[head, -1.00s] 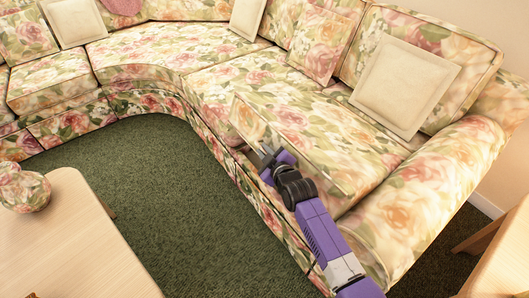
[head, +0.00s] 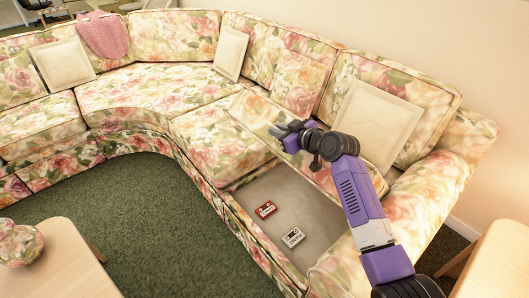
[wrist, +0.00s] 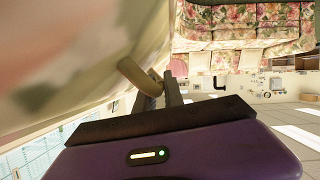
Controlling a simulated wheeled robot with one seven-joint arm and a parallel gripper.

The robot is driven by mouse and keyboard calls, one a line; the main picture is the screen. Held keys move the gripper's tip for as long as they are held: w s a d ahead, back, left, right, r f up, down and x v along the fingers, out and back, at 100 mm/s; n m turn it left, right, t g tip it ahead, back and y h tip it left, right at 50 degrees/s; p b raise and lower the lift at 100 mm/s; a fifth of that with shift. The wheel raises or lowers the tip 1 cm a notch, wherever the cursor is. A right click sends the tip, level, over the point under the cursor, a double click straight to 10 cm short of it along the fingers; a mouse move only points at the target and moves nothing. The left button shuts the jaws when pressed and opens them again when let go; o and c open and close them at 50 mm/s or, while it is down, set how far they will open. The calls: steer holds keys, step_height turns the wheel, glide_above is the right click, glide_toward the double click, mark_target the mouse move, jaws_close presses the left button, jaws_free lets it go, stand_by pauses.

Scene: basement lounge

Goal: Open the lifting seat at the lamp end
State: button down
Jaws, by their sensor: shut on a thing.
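The lifting seat (head: 255,115) is a floral cushion panel at the right end of the sofa, tilted up off its base. Below it the storage space (head: 268,202) is open to view, with a pale floor. My gripper (head: 280,131) is at the seat's raised front edge. In the wrist view my gripper (wrist: 165,85) is shut on a tan loop, the seat's pull tab (wrist: 135,73). The seat's blurred underside or edge fills the upper left of that view. My arm hides part of the seat in the head view.
A red cassette (head: 265,209) and a white cassette (head: 292,237) lie in the storage space. Cream cushions, one of them (head: 375,122) behind the seat, rest against the backrest. A wooden table (head: 58,262) stands at lower left, and another wooden top (head: 500,262) at lower right. Green carpet lies between.

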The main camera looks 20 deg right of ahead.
steer(key=shift+m+y, duration=0.5)
steer(key=shift+m, duration=0.1)
steer(key=d+r, duration=0.2)
steer(key=w+d+r, duration=0.1)
steer(key=d+r, duration=0.1)
steer(key=w+d+r, duration=0.1)
steer(key=d+r, duration=0.1)
steer(key=shift+d+r, duration=0.35)
steer(key=c, duration=1.7)
jaws_free()
steer(key=shift+w, duration=0.1)
steer(key=v, duration=0.7)
steer(key=shift+s+d+r, duration=0.1)
steer(key=shift+s+r, duration=0.1)
steer(key=shift+s, duration=0.15)
